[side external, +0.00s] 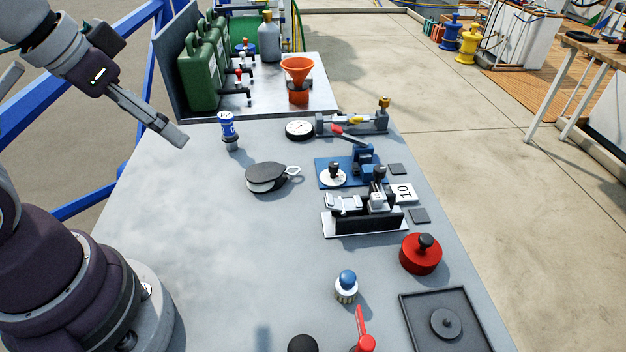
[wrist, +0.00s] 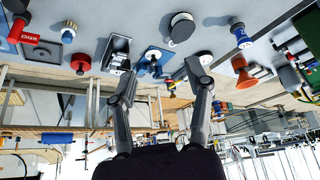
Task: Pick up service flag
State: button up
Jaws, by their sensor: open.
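The service flag (side external: 360,322) is a small red piece at the bottom edge of the side external view, on the near part of the grey bench; its lower part is cut off. In the wrist view it shows at the upper left as a red tag (wrist: 43,53) with white lettering. My gripper (side external: 181,139) is in the air above the far left part of the bench, well away from the flag. In the wrist view both fingers of my gripper (wrist: 161,70) are spread apart with nothing held between them.
A blue-topped knob (side external: 347,284) and a black ball (side external: 303,344) stand near the flag. A red round knob (side external: 421,254) and a black tray (side external: 405,308) lie to its right. The left middle bench is clear.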

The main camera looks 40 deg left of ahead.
jog(key=m+g+h, duration=0.4)
jog(key=m+g, duration=0.2)
jog(key=m, duration=1.2)
send_near(361, 337)
notch_tip(361, 337, down, 2)
jog(key=x, duration=1)
jog(key=shift+d+r, duration=0.1)
jog(key=shift+d, duration=0.3)
jog(key=shift+h, duration=0.3)
jog(key=shift+c, duration=0.2)
grip_shut()
